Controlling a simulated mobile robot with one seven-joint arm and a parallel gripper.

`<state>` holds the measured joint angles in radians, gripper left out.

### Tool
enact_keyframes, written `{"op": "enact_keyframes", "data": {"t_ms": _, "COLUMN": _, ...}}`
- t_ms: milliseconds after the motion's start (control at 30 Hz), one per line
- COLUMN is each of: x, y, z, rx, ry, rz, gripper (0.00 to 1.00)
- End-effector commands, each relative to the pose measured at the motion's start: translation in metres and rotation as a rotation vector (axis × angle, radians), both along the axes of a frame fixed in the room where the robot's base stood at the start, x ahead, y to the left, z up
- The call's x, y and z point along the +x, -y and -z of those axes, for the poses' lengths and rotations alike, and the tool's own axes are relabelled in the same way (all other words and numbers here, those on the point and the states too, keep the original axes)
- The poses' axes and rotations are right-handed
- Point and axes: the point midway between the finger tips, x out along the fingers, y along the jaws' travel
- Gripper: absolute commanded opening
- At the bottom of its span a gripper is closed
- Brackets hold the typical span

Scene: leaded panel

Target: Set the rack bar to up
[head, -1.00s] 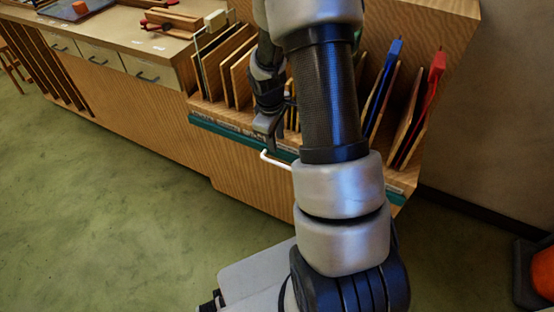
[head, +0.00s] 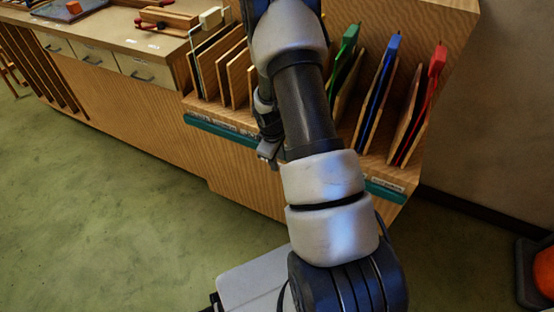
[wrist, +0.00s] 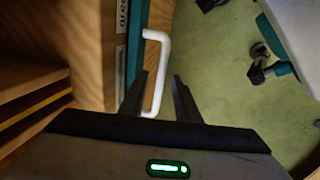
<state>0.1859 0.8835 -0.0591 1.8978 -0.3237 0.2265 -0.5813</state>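The rack bar is a teal strip (head: 222,129) that lies low along the rack's front edge, below the upright panels. It also shows in the wrist view (wrist: 133,62). Its white U-shaped handle (wrist: 164,60) sticks out from it in the wrist view. In the head view the handle is hidden by my gripper and arm. My gripper (head: 267,153) is at the front of the bar. In the wrist view my gripper (wrist: 159,80) is open, with the handle appearing between its two fingers. I cannot tell whether they touch it.
The wooden rack holds several panels, with green (head: 349,40), blue (head: 391,45) and red (head: 438,58) tabbed ones at the right. A worktop (head: 120,35) with drawers stands at the left. The green floor (head: 120,200) in front is clear. An orange object (head: 544,272) is at far right.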

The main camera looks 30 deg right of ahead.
Motion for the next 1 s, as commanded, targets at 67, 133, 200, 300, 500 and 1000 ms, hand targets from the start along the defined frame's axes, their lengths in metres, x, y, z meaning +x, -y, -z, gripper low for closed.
{"op": "enact_keyframes", "data": {"t_ms": 67, "x": 0.000, "y": 0.000, "z": 0.000, "rx": 0.000, "ry": 0.000, "rz": 0.000, "gripper": 0.29}}
{"op": "enact_keyframes", "data": {"t_ms": 133, "x": 0.000, "y": 0.000, "z": 0.000, "rx": 0.000, "ry": 0.000, "rz": 0.000, "gripper": 0.18}}
{"op": "enact_keyframes", "data": {"t_ms": 200, "x": 0.000, "y": 0.000, "z": 0.000, "rx": 0.000, "ry": 0.000, "rz": 0.000, "gripper": 0.06}}
{"op": "enact_keyframes", "data": {"t_ms": 300, "x": 0.000, "y": 0.000, "z": 0.000, "rx": 0.000, "ry": 0.000, "rz": 0.000, "gripper": 0.00}}
{"op": "enact_keyframes", "data": {"t_ms": 500, "x": 0.000, "y": 0.000, "z": -0.004, "rx": 0.000, "ry": 0.000, "rz": 0.000, "gripper": 0.00}}
{"op": "enact_keyframes", "data": {"t_ms": 1000, "x": 0.001, "y": 0.000, "z": -0.113, "rx": 0.000, "ry": 0.003, "rz": 0.001, "gripper": 0.00}}
